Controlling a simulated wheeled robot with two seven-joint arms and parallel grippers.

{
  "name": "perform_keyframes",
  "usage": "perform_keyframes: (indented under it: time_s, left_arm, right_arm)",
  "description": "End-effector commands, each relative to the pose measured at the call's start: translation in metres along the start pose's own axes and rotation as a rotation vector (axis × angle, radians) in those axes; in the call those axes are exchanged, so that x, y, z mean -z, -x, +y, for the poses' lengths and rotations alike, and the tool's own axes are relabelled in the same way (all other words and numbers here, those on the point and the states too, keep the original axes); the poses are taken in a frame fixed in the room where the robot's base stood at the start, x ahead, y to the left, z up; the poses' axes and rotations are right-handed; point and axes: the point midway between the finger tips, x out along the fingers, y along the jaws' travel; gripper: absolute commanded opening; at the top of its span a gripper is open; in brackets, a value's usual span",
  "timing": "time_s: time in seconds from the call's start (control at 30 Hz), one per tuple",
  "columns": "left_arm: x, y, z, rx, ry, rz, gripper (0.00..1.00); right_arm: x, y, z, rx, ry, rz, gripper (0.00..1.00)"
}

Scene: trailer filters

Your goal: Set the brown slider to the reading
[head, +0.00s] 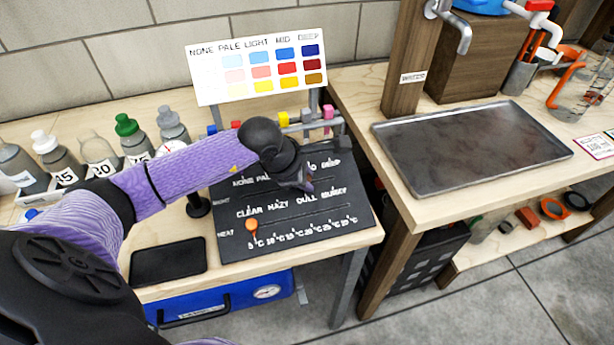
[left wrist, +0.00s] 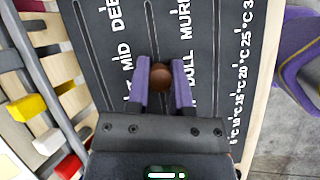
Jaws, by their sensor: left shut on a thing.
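The dark slider board (head: 345,212) lies on the bench, with printed rows for colour, clarity and heat. The brown slider knob (left wrist: 161,75) shows in the left wrist view, in the slot alongside the CLEAR–MURKY row, beside the word DULL. My left gripper (left wrist: 163,84) is shut on this knob, one purple finger on each side. In the head view, my left gripper (head: 303,184) is over the board's middle, and the arm and wrist hide the knob and part of the upper rows. An orange slider knob (head: 252,225) sits at the low end of the heat row. My right gripper is not in view.
A colour chart (head: 258,68) stands behind the board. Yellow (head: 284,119) and pink (head: 328,113) blocks sit on a rack behind. Bottles (head: 128,135) stand at left, a black pad (head: 168,261) at front. A metal tray (head: 470,148) is on the right bench.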

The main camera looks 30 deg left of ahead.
Motion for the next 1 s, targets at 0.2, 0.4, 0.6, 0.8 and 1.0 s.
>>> perform_keyframes:
  time_s: [0.2, 0.4, 0.6, 0.8, 1.0]
  left_arm:
    - [0.000, 0.000, 0.000, 0.000, 0.001, 0.000, 0.42]
    - [0.000, 0.000, 0.000, 0.000, 0.001, 0.000, 0.64]
    - [0.000, 0.004, 0.001, -0.001, 0.000, 0.001, 0.64]
    - [-0.001, 0.051, 0.002, -0.003, -0.003, 0.003, 0.64]
    - [0.000, 0.091, 0.001, -0.003, -0.002, 0.003, 0.64]
  right_arm:
    - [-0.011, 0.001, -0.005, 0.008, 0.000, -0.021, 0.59]
    - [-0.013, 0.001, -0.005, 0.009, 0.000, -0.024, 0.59]
    - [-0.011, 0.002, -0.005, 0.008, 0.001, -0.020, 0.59]
    - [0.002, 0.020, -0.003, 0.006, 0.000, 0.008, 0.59]
    - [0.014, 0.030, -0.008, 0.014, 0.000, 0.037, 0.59]
